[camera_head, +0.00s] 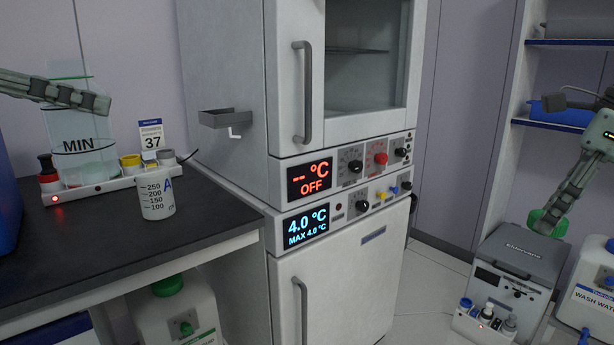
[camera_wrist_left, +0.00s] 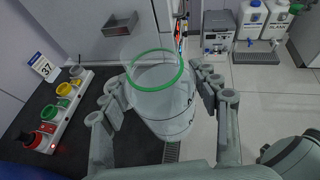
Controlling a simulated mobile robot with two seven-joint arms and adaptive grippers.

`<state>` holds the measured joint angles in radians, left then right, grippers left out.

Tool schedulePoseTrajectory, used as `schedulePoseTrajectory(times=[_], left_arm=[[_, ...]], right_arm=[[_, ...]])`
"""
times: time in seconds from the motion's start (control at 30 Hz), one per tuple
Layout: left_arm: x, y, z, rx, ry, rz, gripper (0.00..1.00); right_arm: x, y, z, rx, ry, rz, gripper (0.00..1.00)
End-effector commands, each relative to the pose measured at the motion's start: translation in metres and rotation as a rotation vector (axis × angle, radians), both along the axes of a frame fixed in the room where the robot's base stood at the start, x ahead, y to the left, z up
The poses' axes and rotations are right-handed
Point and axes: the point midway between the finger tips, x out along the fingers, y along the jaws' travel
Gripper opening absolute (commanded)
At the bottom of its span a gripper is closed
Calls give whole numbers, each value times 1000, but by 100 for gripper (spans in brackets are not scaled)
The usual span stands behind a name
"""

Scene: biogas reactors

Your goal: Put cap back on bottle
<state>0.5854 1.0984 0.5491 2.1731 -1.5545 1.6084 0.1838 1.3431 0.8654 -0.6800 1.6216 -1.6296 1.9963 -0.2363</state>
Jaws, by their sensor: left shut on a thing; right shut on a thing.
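My left gripper (camera_head: 98,103) is shut on a clear, open-topped vessel (camera_head: 82,135) marked MIN, above the black bench. In the left wrist view, the vessel (camera_wrist_left: 160,98) has a green rim and sits between the fingers. My right gripper (camera_head: 556,215) is shut on a green cap (camera_head: 545,224), held above a grey box-shaped device at the right. Another white bottle (camera_head: 172,315) with a green cap (camera_head: 167,286) stands under the bench.
A small beaker (camera_head: 157,200) stands near the edge of the black bench (camera_head: 110,240), beside a button strip (camera_head: 95,188). A tall cabinet (camera_head: 345,290) fills the middle. The grey device (camera_head: 525,255) stands below my right gripper. Blue-edged shelves (camera_head: 550,123) are behind it.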

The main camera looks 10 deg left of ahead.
Motion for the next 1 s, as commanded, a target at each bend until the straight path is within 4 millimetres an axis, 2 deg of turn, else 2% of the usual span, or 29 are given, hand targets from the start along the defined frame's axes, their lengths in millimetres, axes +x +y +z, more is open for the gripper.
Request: schedulePoseTrajectory(times=[0.03, 0.4, 0.6, 0.9, 1.0], left_arm=[[2, -11, -23, -9, 5, -32, 6], [19, -98, -202, -14, 9, -291, 6], [28, -136, -279, -10, 5, -406, 6], [37, -172, -352, -6, -1, -519, 6], [38, -171, -346, -8, -11, -513, 6]], right_arm=[[0, 0, 0, 0, 0, 0, 33], [0, 0, 0, 0, 0, 0, 33], [0, 0, 0, 0, 0, 0, 33], [0, 0, 0, 0, 0, 0, 33], [0, 0, 0, 0, 0, 0, 33]])
